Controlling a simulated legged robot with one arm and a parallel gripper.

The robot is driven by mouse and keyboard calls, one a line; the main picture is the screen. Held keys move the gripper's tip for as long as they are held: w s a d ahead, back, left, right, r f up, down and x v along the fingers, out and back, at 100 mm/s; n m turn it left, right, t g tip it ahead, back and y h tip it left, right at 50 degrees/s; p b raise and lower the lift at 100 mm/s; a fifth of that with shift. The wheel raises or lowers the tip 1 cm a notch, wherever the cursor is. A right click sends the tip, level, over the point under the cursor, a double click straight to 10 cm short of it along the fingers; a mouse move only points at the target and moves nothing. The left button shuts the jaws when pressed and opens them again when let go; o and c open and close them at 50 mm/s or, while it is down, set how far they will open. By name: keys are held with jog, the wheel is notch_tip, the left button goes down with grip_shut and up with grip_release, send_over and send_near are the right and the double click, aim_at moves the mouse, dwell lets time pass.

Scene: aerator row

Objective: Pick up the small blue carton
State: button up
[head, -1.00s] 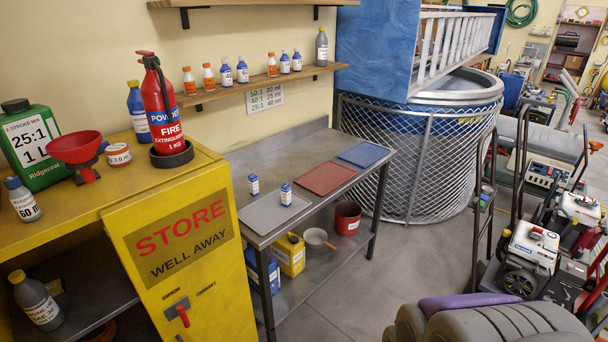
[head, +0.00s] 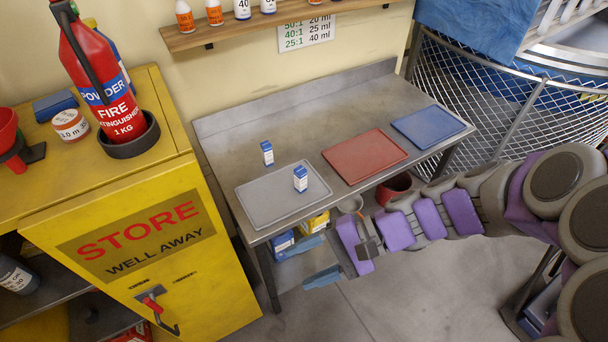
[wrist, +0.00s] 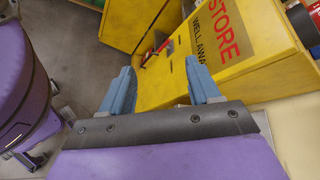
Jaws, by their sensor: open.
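Two small blue-and-white cartons stand upright on the grey metal bench (head: 290,122). One carton (head: 267,152) is by the back edge of the grey tray; I cannot tell if it touches the tray. The other carton (head: 300,179) stands on the grey tray (head: 262,202), toward its right side. My gripper (head: 306,262) is open and empty in front of the bench, below the level of its top and apart from both cartons. In the wrist view its blue fingers (wrist: 158,72) are spread and point toward the yellow cabinet; no carton shows there.
A red tray (head: 365,156) and a blue tray (head: 428,127) lie bare to the right. The yellow cabinet (head: 190,285) with a fire extinguisher (head: 100,80) stands left. A shelf with bottles (head: 270,24) hangs above. A red pot (head: 394,187) is under the bench top.

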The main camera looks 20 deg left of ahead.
jog(key=w+a+f+m+t+y+p, duration=0.1)
jog(key=w+a+m+t+y, duration=0.3)
jog(key=w, duration=0.4)
jog(key=w+a+f+m+t+y+p, duration=0.1)
jog(key=w+m+y+p, duration=0.1)
jog(key=w+m+y, duration=0.35)
jog(key=m+t+h+p, duration=0.2)
jog(key=m+t+h, duration=0.3)
jog(key=m+t, duration=0.65)
send_near(297, 169)
jog(key=shift+g, duration=0.45)
jog(key=w+a+b, duration=0.1)
jog(key=w+a, duration=0.1)
jog(key=w+a+f, duration=0.1)
jog(key=shift+w+a+b, duration=0.35)
jog(key=shift+w+a, duration=0.05)
jog(key=shift+w+a+r, duration=0.1)
jog(key=shift+w+a, duration=0.25)
jog(key=x, duration=0.2)
jog(key=b+x, duration=0.1)
jog(key=x, duration=0.2)
jog(key=shift+s+a, duration=0.3)
jog(key=shift+s, duration=0.05)
jog(key=shift+d+r, duration=0.15)
jog(key=shift+d, duration=0.25)
jog(key=c, duration=0.5)
jog(key=shift+a, duration=0.2)
jog(key=c, duration=0.6)
